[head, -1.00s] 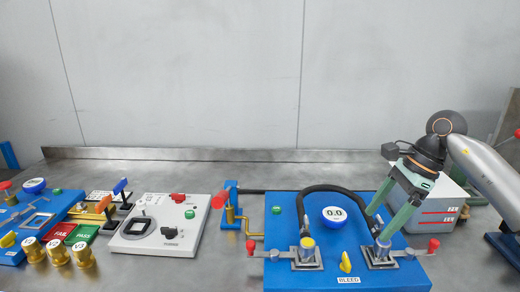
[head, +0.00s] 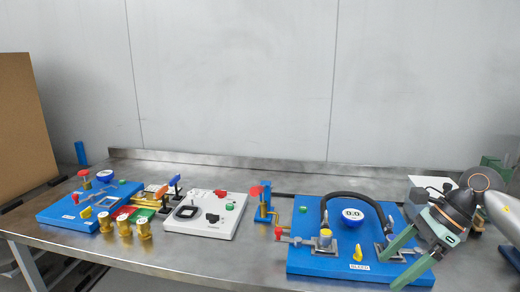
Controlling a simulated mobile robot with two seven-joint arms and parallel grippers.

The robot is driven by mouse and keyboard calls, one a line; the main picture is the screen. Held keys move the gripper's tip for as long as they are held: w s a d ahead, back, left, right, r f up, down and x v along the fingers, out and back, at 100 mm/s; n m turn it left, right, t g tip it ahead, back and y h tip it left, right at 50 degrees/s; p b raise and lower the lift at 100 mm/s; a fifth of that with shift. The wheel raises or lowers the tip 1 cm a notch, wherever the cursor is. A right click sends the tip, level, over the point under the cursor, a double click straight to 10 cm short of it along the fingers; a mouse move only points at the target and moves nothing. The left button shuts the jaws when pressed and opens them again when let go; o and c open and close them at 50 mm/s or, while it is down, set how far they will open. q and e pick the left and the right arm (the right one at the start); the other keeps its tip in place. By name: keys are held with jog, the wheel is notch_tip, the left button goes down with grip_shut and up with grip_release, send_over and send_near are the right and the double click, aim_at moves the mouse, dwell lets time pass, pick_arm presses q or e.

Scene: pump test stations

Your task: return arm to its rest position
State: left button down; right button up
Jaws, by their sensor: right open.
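My right gripper (head: 389,272) is open, with two green fingers pointing down and left over the right front corner of the blue pump station (head: 310,258). No object shows between its fingers. My right arm comes in from the right edge. The black hose (head: 352,196) arches over the station around the round gauge (head: 353,214), which reads 0.0. The right clamp (head: 385,252) is partly hidden behind the upper finger; I cannot tell whether they touch. My left gripper is not in view.
A white panel (head: 232,197) and a second blue station (head: 62,212) stand left on the metal table. Several brass fittings (head: 124,228) stand near the front edge. A brown board (head: 22,130) is at far left. The table's back strip is clear.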

jog(key=a+f+m+t+y+p, duration=0.1)
jog(key=a+m+t+y+p, duration=0.35)
jog(key=a+m+y, duration=1.3)
jog(key=s+d+f+m+t+h+p, duration=0.15)
jog(key=f+m+t+h, duration=0.35)
jog(key=f+m+h, duration=0.55)
jog(key=s+d+f+m+t+h, duration=0.25)
jog(key=f+m+t+h, duration=0.4)
jog(key=m, duration=0.65)
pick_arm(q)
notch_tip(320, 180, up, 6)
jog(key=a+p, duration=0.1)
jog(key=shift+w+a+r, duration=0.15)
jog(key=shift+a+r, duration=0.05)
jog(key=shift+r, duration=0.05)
pick_arm(e)
jog(key=s+f+m+g+h, duration=0.2)
jog(key=s+f+m+g, duration=0.2)
jog(key=s, duration=0.3)
jog(key=s+d+f+m+g+h, duration=0.1)
jog(key=s+f+m+g+h, duration=0.1)
jog(key=s+f+m+g, duration=0.2)
jog(key=s+f, duration=0.2)
jog(key=s, duration=0.2)
jog(key=shift+f+h, duration=0.15)
jog(key=shift+h, duration=0.2)
jog(key=shift+w+d, duration=0.1)
